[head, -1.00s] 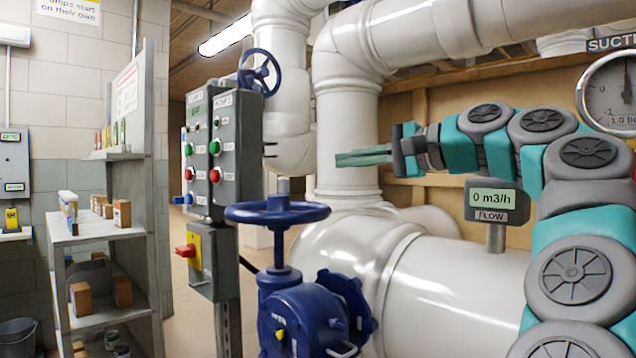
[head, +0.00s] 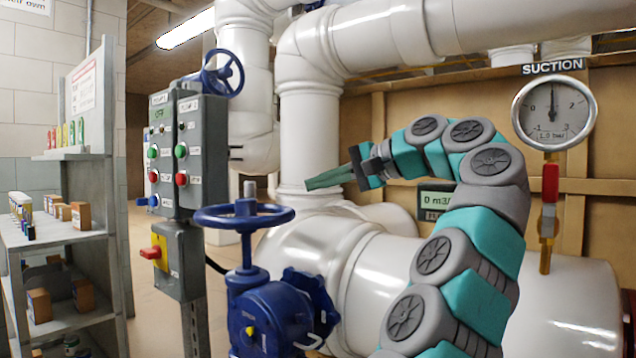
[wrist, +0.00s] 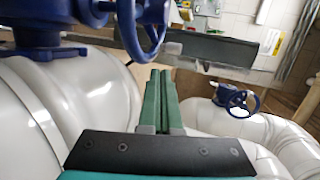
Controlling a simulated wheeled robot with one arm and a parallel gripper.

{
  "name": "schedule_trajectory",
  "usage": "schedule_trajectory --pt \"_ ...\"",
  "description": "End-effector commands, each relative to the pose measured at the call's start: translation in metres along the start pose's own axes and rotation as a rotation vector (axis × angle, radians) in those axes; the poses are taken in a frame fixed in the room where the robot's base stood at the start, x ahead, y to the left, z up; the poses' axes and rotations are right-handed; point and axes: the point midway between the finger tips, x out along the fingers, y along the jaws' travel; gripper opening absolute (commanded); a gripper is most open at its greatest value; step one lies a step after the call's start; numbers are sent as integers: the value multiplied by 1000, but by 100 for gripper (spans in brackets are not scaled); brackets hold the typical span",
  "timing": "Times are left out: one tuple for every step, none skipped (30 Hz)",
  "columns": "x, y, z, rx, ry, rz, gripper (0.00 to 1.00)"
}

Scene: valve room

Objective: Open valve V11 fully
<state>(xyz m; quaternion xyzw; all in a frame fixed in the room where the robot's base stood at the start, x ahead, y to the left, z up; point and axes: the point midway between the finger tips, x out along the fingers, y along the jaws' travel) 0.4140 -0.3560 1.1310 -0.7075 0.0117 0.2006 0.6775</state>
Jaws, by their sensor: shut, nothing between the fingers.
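A blue valve with a horizontal handwheel (head: 243,216) stands at lower centre in the head view, its body (head: 270,315) below. Its handwheel also shows at the top of the wrist view (wrist: 146,30). A second blue handwheel (head: 222,73) is mounted higher, behind the control boxes; a blue handwheel on a white pipe also shows in the wrist view (wrist: 237,100). I see no readable V11 tag on either valve. My gripper (head: 308,184) is shut and empty, to the right of the near handwheel and above it, apart from it. Its green fingers (wrist: 161,75) lie together in the wrist view.
Grey control boxes (head: 202,150) with buttons stand left of the near valve. Large white pipes (head: 310,120) fill the middle and right. A flow display (head: 436,199) is partly behind my arm. The suction gauge (head: 553,112) is at right. Shelves (head: 70,245) stand at left.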

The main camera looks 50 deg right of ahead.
Motion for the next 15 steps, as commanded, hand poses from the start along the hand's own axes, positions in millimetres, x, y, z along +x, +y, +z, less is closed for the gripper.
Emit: schedule_trajectory --pt "4 -1 1 -1 -4 -1 0" --pt "6 -1 1 -1 -4 -1 0" --pt "8 0 1 -1 -5 0 0" --pt "10 0 1 -1 -5 0 0" --pt "12 0 1 -1 -6 0 0" --pt "15 0 2 0 -7 0 0" --pt "19 0 2 1 -9 -1 0" --pt "22 -1 2 2 -9 -3 0" --pt "27 -1 2 2 -9 -3 0" --pt "31 -1 3 1 -9 -2 0" --pt "34 -1 3 0 -10 -1 0" --pt "40 0 3 -1 -9 1 0" --pt "45 1 1 1 -5 2 0" --pt "50 2 1 2 -4 2 0" --pt "58 3 1 3 -6 4 0"
